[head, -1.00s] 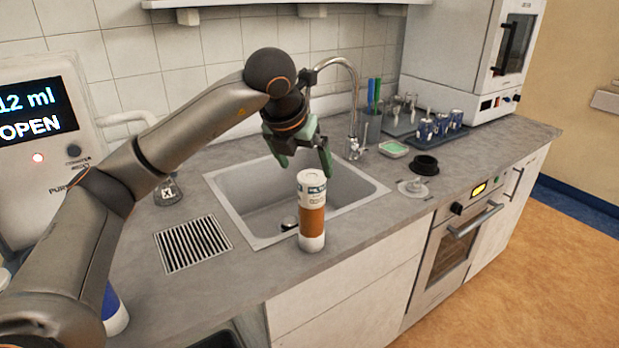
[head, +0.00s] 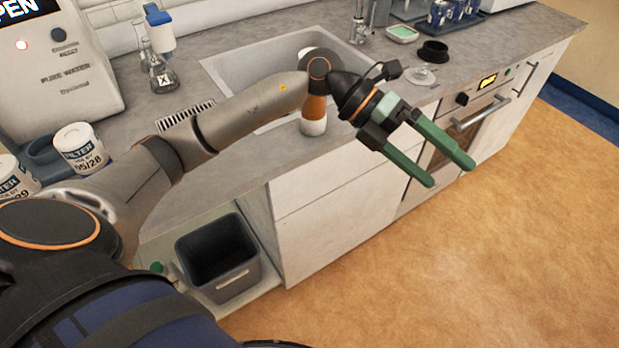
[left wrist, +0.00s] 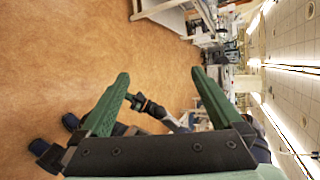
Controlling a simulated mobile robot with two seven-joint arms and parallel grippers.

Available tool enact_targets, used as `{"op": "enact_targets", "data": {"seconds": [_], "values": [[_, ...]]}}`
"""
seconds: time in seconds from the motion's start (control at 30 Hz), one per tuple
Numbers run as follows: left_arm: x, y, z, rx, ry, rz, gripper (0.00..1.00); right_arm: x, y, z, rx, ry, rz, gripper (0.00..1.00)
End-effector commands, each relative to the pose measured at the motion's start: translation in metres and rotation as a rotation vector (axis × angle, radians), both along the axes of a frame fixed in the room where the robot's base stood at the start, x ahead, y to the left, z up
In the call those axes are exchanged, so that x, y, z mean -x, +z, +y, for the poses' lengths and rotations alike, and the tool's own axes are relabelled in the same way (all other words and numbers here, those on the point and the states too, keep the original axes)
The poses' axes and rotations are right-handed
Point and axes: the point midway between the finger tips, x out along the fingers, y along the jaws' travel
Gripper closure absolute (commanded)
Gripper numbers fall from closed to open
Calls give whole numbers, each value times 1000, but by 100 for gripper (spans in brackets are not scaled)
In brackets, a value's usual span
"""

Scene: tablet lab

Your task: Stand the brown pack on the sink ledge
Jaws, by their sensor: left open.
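The brown pack (head: 314,112) is a white cylinder with an orange-brown band. It stands upright on the counter strip at the sink's (head: 226,68) front edge in the head view. The pack is not seen there.
A flask (head: 163,74), the water unit (head: 65,60) and filter tubs (head: 80,148) are at the left. A grey bin (head: 218,258) stands in the open cabinet below. A green dish (head: 402,34) and a black-topped item (head: 432,50) sit right of the sink. The floor at right is clear.

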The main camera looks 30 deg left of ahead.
Motion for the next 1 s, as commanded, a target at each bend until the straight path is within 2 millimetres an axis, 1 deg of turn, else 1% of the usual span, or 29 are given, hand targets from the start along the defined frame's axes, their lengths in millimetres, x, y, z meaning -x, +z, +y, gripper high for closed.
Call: {"op": "enact_targets", "data": {"seconds": [0.03,0.07,0.1,0.17,0.2,0.27,0.3,0.37,0.47,0.5,0.57,0.6,0.63,0.67,0.7,0.77,0.8,0.9,1.0], "values": [[9,-1,-16,138,6,66,0,0,0,0,0,0,0,100],[11,1,-23,223,21,101,0,0,0,0,0,0,0,100],[13,5,-30,332,49,150,0,0,0,0,0,0,0,100],[11,8,-34,487,111,229,0,0,0,0,0,0,0,100],[8,8,-34,585,164,286,0,0,0,0,0,0,0,100],[0,4,-29,722,261,376,0,0,0,0,0,0,0,100],[-6,-2,-22,807,338,439,0,0,0,0,0,0,0,100],[-16,-18,-9,917,465,537,0,0,0,0,0,0,0,100],[-27,-61,18,1061,710,712,0,0,0,0,0,0,0,100],[-28,-84,30,1102,819,787,0,0,0,0,0,0,0,100],[-24,-125,49,1146,990,904,0,0,0,0,0,0,0,100],[-16,-155,61,1162,1108,984,0,0,0,0,0,0,0,100],[-8,-178,70,1168,1196,1044,0,0,0,0,0,0,0,100],[2,-201,78,1167,1285,1104,0,0,0,0,0,0,0,100],[18,-230,87,1159,1397,1184,0,0,0,0,0,0,0,100],[46,-271,98,1132,1552,1297,0,0,0,0,0,0,0,100],[67,-294,103,1107,1643,1365,0,0,0,0,0,0,0,100],[111,-335,110,1041,1811,1500,0,0,0,0,0,0,0,100],[141,-357,113,994,1905,1584,0,0,0,0,0,0,0,100]]}}
